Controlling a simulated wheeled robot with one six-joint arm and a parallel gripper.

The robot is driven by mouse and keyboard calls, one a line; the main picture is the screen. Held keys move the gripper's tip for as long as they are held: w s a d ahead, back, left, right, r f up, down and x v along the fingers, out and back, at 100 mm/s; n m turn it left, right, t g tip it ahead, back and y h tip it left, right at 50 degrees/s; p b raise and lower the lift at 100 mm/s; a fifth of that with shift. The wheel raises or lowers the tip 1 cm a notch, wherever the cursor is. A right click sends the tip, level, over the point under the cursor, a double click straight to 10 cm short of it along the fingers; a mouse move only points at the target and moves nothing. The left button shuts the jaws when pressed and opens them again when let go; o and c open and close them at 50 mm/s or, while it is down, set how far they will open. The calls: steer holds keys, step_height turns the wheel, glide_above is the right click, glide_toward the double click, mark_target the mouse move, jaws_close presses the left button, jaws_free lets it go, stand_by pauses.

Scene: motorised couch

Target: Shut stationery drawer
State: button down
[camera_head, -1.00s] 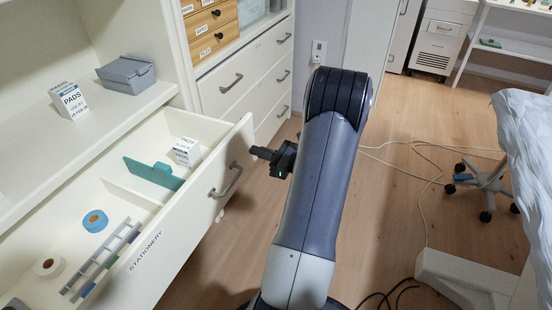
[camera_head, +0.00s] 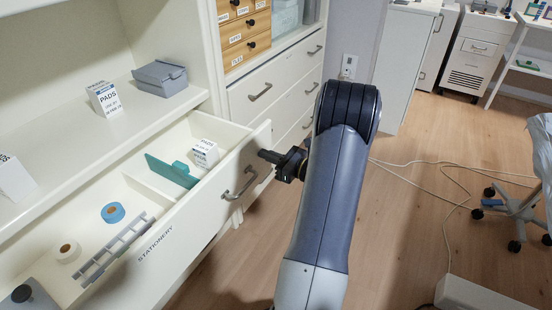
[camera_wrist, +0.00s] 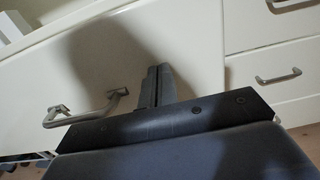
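The stationery drawer (camera_head: 192,227) is pulled out of the white cabinet, with its label and a metal bar handle (camera_head: 240,183) on the front. In it are a small pads box (camera_head: 205,152), a green divider (camera_head: 172,171), a blue roll (camera_head: 113,213), a white roll (camera_head: 67,252) and a grey rack (camera_head: 117,247). My gripper (camera_head: 264,155) is at the right end of the drawer front, beside the handle and not around it. In the wrist view its dark fingers (camera_wrist: 156,72) are together, near the white front, with the handle (camera_wrist: 85,112) to their left. Contact cannot be told.
A shelf above the drawer holds a pads box (camera_head: 104,99) and a grey box (camera_head: 160,78). A neighbouring drawer unit (camera_head: 285,70) stands to the right. Cables (camera_head: 415,175) lie on the wooden floor, and a wheeled stand (camera_head: 515,207) is at right.

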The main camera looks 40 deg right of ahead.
steer(key=b+x, duration=0.2)
steer(key=x, duration=2.2)
steer(key=shift+w+b, duration=0.3)
steer(key=shift+a+r, duration=0.15)
steer(key=shift+a, duration=0.05)
